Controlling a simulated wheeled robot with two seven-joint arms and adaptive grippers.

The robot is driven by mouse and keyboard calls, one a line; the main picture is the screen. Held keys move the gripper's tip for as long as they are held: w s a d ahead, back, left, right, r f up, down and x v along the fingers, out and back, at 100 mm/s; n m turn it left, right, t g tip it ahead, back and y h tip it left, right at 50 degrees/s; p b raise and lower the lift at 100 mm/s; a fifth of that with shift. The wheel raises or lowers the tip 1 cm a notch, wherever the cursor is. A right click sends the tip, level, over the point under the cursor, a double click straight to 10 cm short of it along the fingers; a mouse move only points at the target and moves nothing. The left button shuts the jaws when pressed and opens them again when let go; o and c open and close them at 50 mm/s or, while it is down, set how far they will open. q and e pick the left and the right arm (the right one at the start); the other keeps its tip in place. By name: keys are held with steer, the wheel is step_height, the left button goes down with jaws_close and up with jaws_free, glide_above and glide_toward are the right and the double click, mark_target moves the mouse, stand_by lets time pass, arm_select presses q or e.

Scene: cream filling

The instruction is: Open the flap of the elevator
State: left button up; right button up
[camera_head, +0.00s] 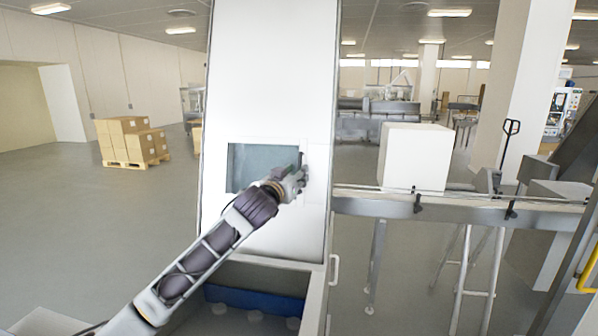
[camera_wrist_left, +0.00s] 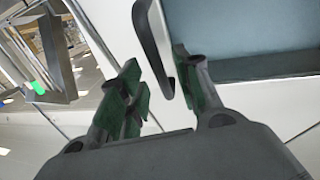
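The elevator (camera_head: 268,70) is a tall white housing in the middle of the head view. Its flap has a grey-blue window (camera_head: 245,163); part of this pane (camera_wrist_left: 240,35) also shows at the upper right of the left wrist view. A curved metal handle (camera_wrist_left: 153,40) stands out from the white surface beside the pane. My left gripper (camera_head: 301,177) is at the window's right edge. In the left wrist view its green-padded fingers (camera_wrist_left: 160,86) are apart, with the lower end of the handle between them. Contact with the handle cannot be made out. My right gripper is not in view.
A blue-edged bin (camera_head: 255,302) is at the elevator's foot. Cartons on a pallet (camera_head: 130,140) stand far left.

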arm_select(q)
steer(key=shift+x, duration=1.3)
jaws_close()
